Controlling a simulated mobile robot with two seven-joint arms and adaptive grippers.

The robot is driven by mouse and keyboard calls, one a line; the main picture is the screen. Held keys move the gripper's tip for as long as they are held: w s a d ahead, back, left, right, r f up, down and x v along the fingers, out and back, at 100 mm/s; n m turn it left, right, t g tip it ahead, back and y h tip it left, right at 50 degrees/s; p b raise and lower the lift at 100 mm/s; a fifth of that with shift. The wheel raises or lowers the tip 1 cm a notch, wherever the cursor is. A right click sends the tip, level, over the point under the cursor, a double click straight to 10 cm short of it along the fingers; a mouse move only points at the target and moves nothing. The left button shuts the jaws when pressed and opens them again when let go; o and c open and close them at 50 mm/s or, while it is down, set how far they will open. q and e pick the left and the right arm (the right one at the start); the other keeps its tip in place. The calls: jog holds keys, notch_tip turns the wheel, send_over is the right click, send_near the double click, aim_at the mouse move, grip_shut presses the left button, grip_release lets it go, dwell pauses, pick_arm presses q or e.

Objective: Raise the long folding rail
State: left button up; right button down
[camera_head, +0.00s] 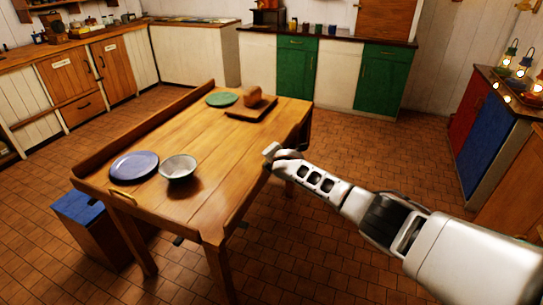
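The wooden table (215,130) stands in the middle of the room. A long rail (150,128) stands upright along its left long edge. On the right long edge no upright rail shows; a wooden side face (243,207) hangs below the top there, and I cannot tell clearly whether it is a folded rail. My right gripper (270,153) is at the middle of this right edge, with its tip at about tabletop height. It hides part of the edge, and whether it touches is unclear. Its finger opening is too small to judge. My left gripper is not in view.
On the table are a blue plate (134,165), a metal bowl (178,169), a green plate (221,99) and a bread loaf (253,95) on a board (250,111). A blue-topped bench (79,206) stands at the left. Tiled floor (365,140) is clear at the right.

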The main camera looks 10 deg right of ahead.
jog(key=shift+a+r, duration=0.1)
jog(key=shift+a, duration=0.1)
jog(key=c, duration=2.2)
grip_release()
jog(key=shift+o, duration=0.2)
jog(key=shift+f, duration=0.2)
jog(key=v, duration=1.2)
jog(key=shift+r, duration=0.2)
jog(key=shift+f, duration=0.1)
